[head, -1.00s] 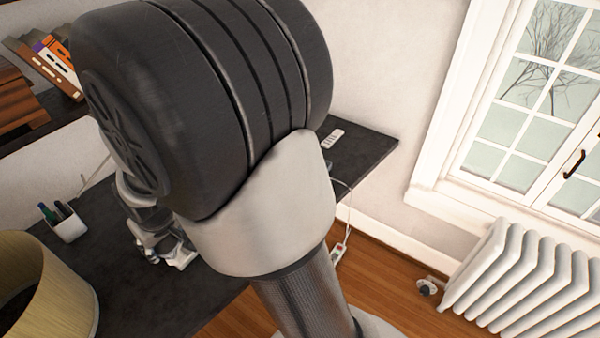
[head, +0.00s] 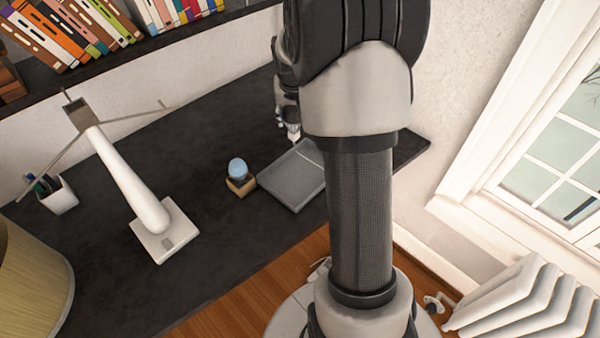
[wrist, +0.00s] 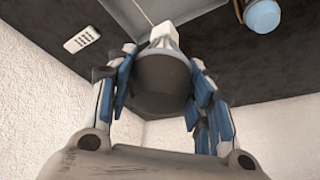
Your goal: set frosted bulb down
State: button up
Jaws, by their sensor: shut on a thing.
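My gripper (wrist: 160,85) is shut on a rounded bulb (wrist: 163,82), the frosted bulb, which looks grey in shade. Its white end (wrist: 165,38) points away from my wrist. In the head view my gripper (head: 288,118) is partly hidden behind my arm, with a small white tip (head: 293,133) below it. This tip is near the far edge of a flat grey tray (head: 292,182), which also shows in the wrist view (wrist: 150,10). I cannot tell whether the bulb touches anything.
A pale blue bulb (head: 238,167) stands in a small tan holder (head: 241,185) left of the tray. A white lamp stand (head: 135,190), pen cup (head: 60,197) and lampshade (head: 32,285) are further left. A white remote (wrist: 82,39) lies on the dark desk (head: 215,235). Bookshelf behind.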

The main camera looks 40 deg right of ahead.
notch_tip(320, 180, down, 20)
jog(key=b, duration=0.6)
jog(key=shift+d+r, duration=0.15)
jog(key=shift+f, duration=0.25)
jog(key=o, duration=1)
jog(key=shift+r, duration=0.1)
jog(key=shift+r, duration=0.1)
